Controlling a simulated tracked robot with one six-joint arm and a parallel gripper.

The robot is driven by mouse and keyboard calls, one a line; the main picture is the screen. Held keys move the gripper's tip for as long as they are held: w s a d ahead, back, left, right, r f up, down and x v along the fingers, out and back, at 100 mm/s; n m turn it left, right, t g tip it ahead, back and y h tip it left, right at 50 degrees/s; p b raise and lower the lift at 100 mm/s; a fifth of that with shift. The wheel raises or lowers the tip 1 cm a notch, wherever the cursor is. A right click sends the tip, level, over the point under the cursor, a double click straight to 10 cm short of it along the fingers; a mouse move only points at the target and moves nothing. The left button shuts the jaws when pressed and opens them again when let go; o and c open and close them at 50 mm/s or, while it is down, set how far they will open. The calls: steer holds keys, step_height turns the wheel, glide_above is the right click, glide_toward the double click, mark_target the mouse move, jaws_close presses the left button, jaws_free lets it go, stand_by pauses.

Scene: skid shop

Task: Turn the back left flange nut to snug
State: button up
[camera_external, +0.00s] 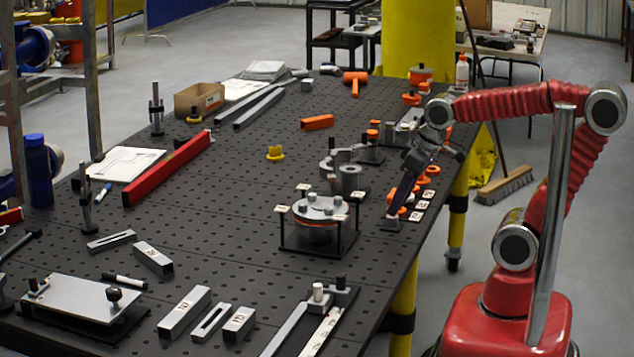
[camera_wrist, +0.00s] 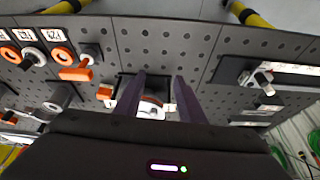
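A round metal flange (camera_external: 318,207) with an orange layer beneath it rests on a black stand (camera_external: 290,240) near the table's right side. Several nuts stand on its top; the back left nut cannot be singled out with certainty. Small white label cards are at the stand's corners. My gripper (camera_external: 402,195) hangs to the right of the flange in the external view, apart from it. In the wrist view, its two dark purple fingers (camera_wrist: 158,78) are spread with nothing held. The flange (camera_wrist: 152,107) shows partly between them; the gripper body hides the rest.
Orange rings (camera_wrist: 63,53) with label cards line the table edge. Perforated table to the flange's left (camera_external: 215,240) is clear.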

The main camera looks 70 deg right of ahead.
steer(key=shift+n+t, duration=0.5)
steer(key=shift+t, duration=0.1)
steer(key=s+a, duration=0.1)
steer(key=s+a+r, duration=0.1)
steer(key=s, duration=0.1)
steer(key=shift+s+a, duration=0.15)
